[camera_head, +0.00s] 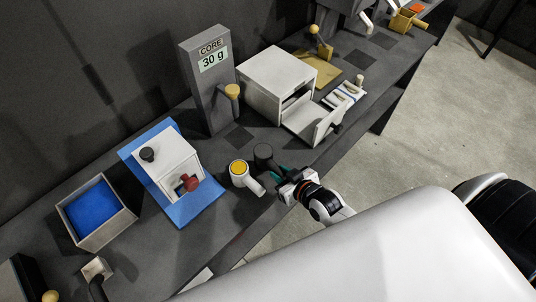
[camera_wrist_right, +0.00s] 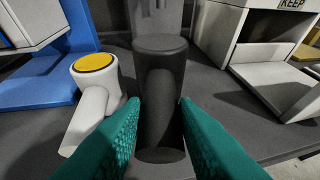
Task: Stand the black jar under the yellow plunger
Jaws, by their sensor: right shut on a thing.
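The black jar (camera_head: 264,153) stands upright near the front of the bench. In the right wrist view the jar (camera_wrist_right: 160,85) is between the teal fingers of my right gripper (camera_wrist_right: 160,130). My right gripper (camera_head: 281,173) is shut on it, reaching in from the front right. I cannot tell whether the jar's base touches the bench. The yellow plunger (camera_head: 232,90) sticks out from the grey post marked CORE 30 g (camera_head: 208,95), behind and left of the jar. A dark square (camera_head: 239,138) lies on the bench before the post. My left gripper is not in view.
A white cup with a yellow top (camera_head: 239,168) stands close to the left of the jar. A white box with a red knob (camera_head: 168,165) sits on a blue mat (camera_head: 202,207) further left.

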